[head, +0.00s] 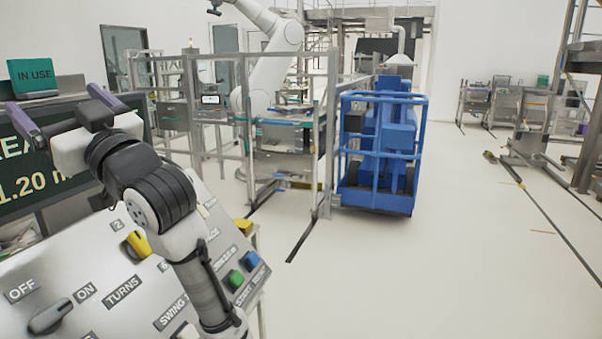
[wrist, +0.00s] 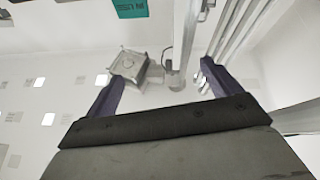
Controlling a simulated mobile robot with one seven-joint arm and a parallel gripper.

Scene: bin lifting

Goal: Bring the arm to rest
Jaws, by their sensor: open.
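My gripper (head: 62,118) is at the upper left of the head view, raised above the slanted control panel (head: 95,285). Its two purple fingers stand wide apart with nothing between them, in front of the dark display. The wrist view shows the open gripper (wrist: 157,85) too, pointing toward a pale ceiling or wall area with fixtures beyond the fingertips. My arm hides part of the panel. The panel carries an OFF/ON knob (head: 50,316), a yellow knob (head: 137,245), a green button (head: 234,279) and a blue button (head: 251,259).
A dark display (head: 35,185) stands behind the panel, with a green IN USE sign (head: 32,75) above it. A white robot arm (head: 272,75) is behind the fence. The floor at right is mostly clear.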

